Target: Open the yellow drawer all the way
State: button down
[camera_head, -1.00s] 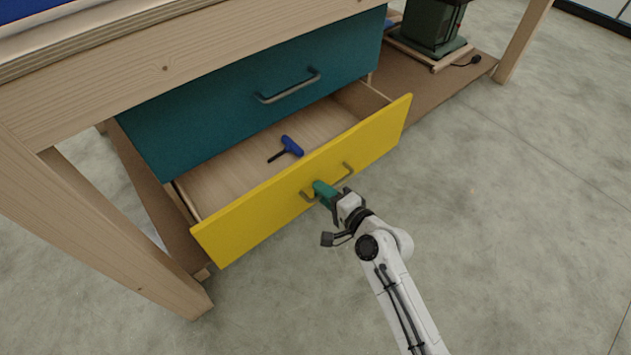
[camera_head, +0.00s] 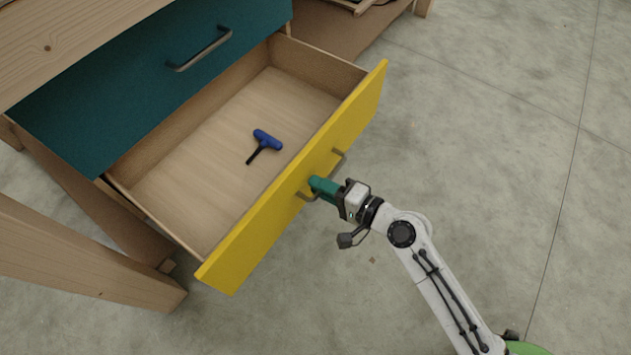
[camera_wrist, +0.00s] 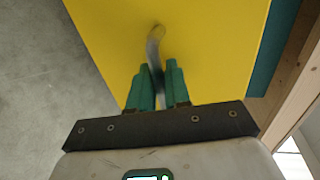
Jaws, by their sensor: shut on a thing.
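The yellow drawer (camera_head: 290,200) stands well out from under the bench, below a shut teal drawer (camera_head: 150,75). Its wooden interior shows, with a blue-handled tool (camera_head: 266,141) lying on the bottom. My gripper (camera_head: 318,186) is at the drawer's grey bar handle (camera_head: 339,156). In the wrist view my green fingers (camera_wrist: 158,84) are shut on the handle (camera_wrist: 154,45), one on each side of it, in front of the yellow face (camera_wrist: 200,50). Part of the handle is hidden by the fingers.
A wooden bench leg (camera_head: 90,265) stands to the left of the drawer. The bench's lower shelf (camera_head: 335,25) shows behind. The concrete floor (camera_head: 480,130) in front and to the right is clear.

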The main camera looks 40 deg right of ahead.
jog(key=c, duration=1.3)
grip_release()
jog(key=p+v, duration=0.1)
jog(key=v, duration=0.9)
jog(key=shift+s+d, duration=0.15)
jog(key=shift+s, duration=0.25)
